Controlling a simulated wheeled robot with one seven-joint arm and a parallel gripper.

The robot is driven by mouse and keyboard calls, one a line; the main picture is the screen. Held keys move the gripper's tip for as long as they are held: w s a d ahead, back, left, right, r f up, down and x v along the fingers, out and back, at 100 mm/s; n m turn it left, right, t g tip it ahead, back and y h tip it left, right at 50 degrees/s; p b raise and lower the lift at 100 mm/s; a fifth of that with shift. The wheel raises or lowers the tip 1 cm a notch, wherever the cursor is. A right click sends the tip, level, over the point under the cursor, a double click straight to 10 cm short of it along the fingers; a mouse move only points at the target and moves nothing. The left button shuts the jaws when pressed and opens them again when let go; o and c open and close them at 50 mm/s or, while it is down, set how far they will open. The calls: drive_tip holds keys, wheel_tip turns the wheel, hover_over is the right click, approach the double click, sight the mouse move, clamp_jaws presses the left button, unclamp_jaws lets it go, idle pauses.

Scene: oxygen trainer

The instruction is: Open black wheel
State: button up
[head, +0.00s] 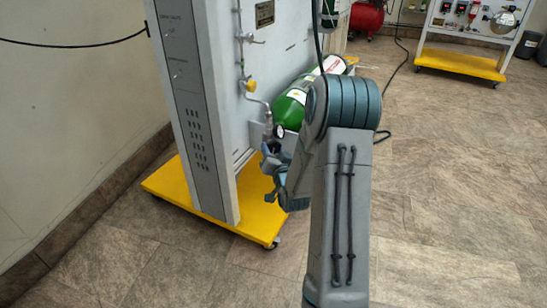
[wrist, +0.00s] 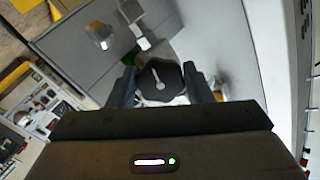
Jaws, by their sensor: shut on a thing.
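The black wheel (wrist: 160,83) shows in the wrist view as a dark, lobed knob with a pale bar or stem at its centre. My gripper (wrist: 163,88) is shut on it, with one finger on each side of its rim. In the head view my gripper (head: 272,160) is beside the trainer panel, below the gauge and the green cylinder. My own arm and gripper hide the wheel there. I cannot tell how far the wheel is turned.
The green cylinder (head: 290,105) lies against the grey trainer panel (head: 222,90), which stands on a yellow wheeled base (head: 160,185).

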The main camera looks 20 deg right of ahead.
drive_tip(key=shift+f+n+b, duration=0.15)
drive_tip(key=shift+n+b, duration=0.5)
drive_tip(key=shift+n, duration=0.55)
drive_tip(key=o, duration=1)
drive_tip(key=shift+s+a+p, duration=0.4)
drive_tip(key=shift+s+p, duration=1.85)
drive_tip(key=shift+p, duration=0.1)
drive_tip(key=shift+s+a+p, duration=0.4)
drive_tip(key=shift+s+p, duration=1.85)
drive_tip(key=shift+p, duration=0.05)
drive_tip(key=shift+s+a+p, duration=0.4)
drive_tip(key=shift+s+p, duration=1.85)
drive_tip(key=shift+p, duration=0.1)
